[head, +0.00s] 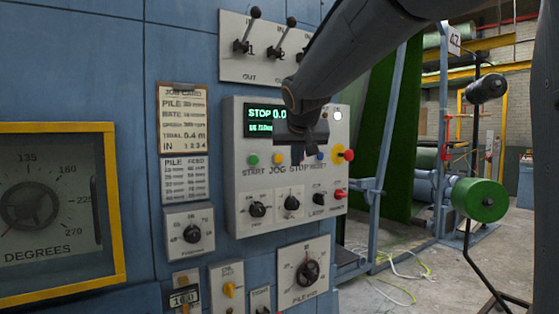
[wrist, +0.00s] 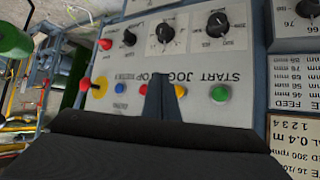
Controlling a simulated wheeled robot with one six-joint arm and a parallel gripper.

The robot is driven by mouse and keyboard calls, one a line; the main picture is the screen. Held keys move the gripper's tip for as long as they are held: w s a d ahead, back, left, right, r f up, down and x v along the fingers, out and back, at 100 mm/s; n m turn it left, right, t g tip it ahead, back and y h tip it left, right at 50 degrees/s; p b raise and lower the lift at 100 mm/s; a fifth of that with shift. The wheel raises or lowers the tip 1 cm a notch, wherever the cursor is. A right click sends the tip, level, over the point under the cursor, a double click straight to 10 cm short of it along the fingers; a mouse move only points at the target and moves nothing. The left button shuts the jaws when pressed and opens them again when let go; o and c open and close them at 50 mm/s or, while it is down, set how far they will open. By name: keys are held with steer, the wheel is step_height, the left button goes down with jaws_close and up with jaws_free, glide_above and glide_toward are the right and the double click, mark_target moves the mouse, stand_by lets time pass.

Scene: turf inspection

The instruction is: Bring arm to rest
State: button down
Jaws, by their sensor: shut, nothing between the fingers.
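My gripper (head: 307,150) is at the end of my dark arm, which comes in from the top right in the head view. It is in front of the control box (head: 236,200) and covers part of its display (head: 262,113) and button row. In the wrist view my gripper's fingers (wrist: 161,95) are together, with nothing between them, near the START JOG STOP labels. Whether the fingertips touch the panel is not clear. The display reads "STOP 0.0" in part.
Lever switches (head: 254,30) sit above the box, job cards (head: 183,120) and a large degrees dial (head: 40,200) to its left. A red knob on a yellow disc (head: 346,154) sticks out at its right. A green roll (head: 480,199) and blue frame stand further right. Cables lie on the floor.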

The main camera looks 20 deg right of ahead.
steer(key=s+a+f+n+g+y, duration=0.1)
steer(key=s+f, duration=0.2)
steer(key=f, duration=0.5)
steer(key=s+a+f+g, duration=0.1)
steer(key=s+f+g, duration=0.1)
steer(key=f, duration=0.5)
steer(key=s+a+f+n+g+y, duration=0.1)
steer(key=s+a+f+g, duration=0.1)
steer(key=s+f, duration=1)
steer(key=s+a+f+g, duration=0.3)
steer(key=s+f+g, duration=0.1)
steer(key=s+f, duration=0.8)
steer(key=shift+a+f+n+y, duration=0.2)
steer(key=shift+f+n+y, duration=0.05)
steer(key=shift+n+y, duration=0.15)
